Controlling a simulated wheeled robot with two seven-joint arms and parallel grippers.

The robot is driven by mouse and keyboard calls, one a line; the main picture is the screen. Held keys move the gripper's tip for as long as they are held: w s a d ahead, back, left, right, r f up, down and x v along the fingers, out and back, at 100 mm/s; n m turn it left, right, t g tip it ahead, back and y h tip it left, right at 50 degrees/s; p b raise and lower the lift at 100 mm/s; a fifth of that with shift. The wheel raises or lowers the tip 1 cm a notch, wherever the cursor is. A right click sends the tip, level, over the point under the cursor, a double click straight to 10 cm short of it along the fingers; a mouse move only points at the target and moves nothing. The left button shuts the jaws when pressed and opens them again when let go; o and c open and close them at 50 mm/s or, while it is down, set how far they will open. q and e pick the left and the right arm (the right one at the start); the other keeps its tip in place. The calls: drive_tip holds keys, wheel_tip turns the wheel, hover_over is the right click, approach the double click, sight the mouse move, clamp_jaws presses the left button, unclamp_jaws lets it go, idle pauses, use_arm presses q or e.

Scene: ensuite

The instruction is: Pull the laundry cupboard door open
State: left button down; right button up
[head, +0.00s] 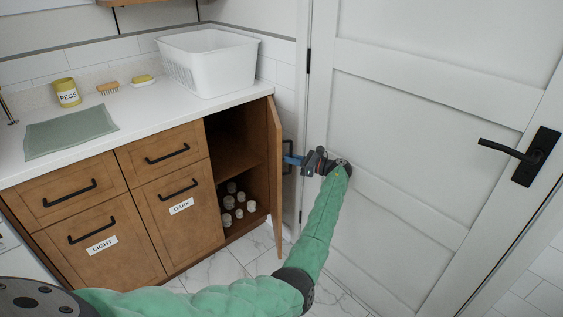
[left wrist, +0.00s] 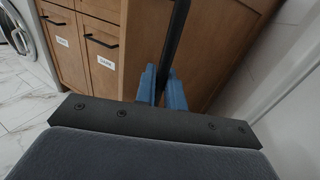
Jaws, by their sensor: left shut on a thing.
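The laundry cupboard door (head: 275,190) is wooden and stands swung out from the right end of the counter unit, seen almost edge-on in the head view. Its black bar handle (head: 287,150) is on the door's right-hand face. My left gripper (head: 291,160) is shut on the handle. In the left wrist view the blue fingertips (left wrist: 162,88) close around the black handle (left wrist: 178,40), in front of the wood. The open cupboard shows a shelf (head: 231,152) and several pale containers (head: 232,203). My right gripper is out of view.
A white room door (head: 420,120) with a black lever handle (head: 512,151) stands close on the right. Drawers (head: 162,148) are left of the opening. A white basket (head: 210,63) stands on the counter (head: 150,105). Some tiled floor (head: 235,262) is clear below.

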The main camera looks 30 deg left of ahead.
use_arm(q)
drive_tip(key=shift+w+d+r, duration=0.2)
drive_tip(key=shift+w, duration=0.25)
